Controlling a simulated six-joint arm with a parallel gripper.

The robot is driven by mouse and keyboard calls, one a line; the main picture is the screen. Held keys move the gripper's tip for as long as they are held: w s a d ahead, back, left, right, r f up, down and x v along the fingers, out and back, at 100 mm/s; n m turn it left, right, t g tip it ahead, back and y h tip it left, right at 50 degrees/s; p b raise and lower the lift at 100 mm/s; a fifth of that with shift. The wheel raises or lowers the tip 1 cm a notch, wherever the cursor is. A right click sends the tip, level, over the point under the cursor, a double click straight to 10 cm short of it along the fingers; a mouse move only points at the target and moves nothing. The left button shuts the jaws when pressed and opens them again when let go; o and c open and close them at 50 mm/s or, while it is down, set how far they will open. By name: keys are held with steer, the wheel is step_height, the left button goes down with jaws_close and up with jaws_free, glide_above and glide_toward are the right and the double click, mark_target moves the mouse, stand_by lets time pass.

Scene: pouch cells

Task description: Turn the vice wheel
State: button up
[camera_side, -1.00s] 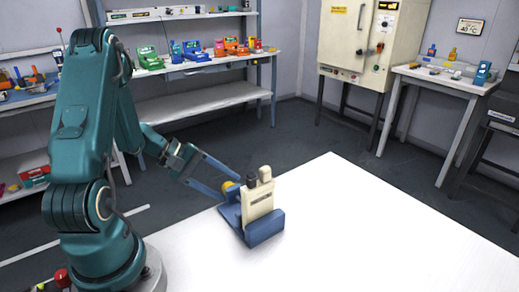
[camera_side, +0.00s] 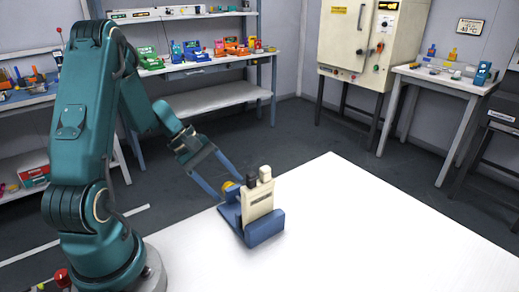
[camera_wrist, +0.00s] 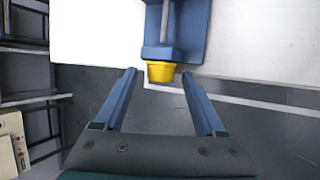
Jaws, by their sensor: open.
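The blue vice (camera_side: 264,226) stands on the white table and holds an upright cream pouch cell (camera_side: 258,200) with two tabs on top, one dark and one cream. The yellow vice wheel (camera_side: 229,186) is on the vice's side facing my arm, partly hidden in the side view. In the wrist view the wheel (camera_wrist: 160,72) sits at the end of the blue vice (camera_wrist: 180,30). My gripper (camera_wrist: 158,74) is open, with one blue finger on each side of the wheel and a gap to both. In the side view my gripper (camera_side: 224,190) reaches down to the wheel.
The white table (camera_side: 370,220) is clear to the right of the vice. Shelves (camera_side: 200,60) with colourful items stand behind. A cream cabinet (camera_side: 370,40) and a side table (camera_side: 450,78) are at the back right.

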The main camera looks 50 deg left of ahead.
steer(key=shift+w+r+n+g, duration=0.1)
steer(key=shift+w+n+g, duration=0.1)
steer(key=shift+g, duration=0.75)
steer(key=shift+w+f+n+g, duration=0.1)
steer(key=shift+n+g, duration=0.1)
steer(key=shift+g, duration=0.7)
steer(key=shift+w+r+n+g, duration=0.1)
steer(key=shift+w+n+g, duration=0.1)
steer(key=shift+g, duration=0.75)
steer(key=w+d+r+m+y, duration=0.1)
steer(key=d+r+m+y, duration=0.3)
steer(key=r, duration=0.9)
steer(key=s+d+r+m+t, duration=0.3)
steer(key=s+d+m+t, duration=0.2)
steer(key=s+d+m, duration=0.6)
steer(key=shift+s+d, duration=0.35)
steer(key=shift+s, duration=0.15)
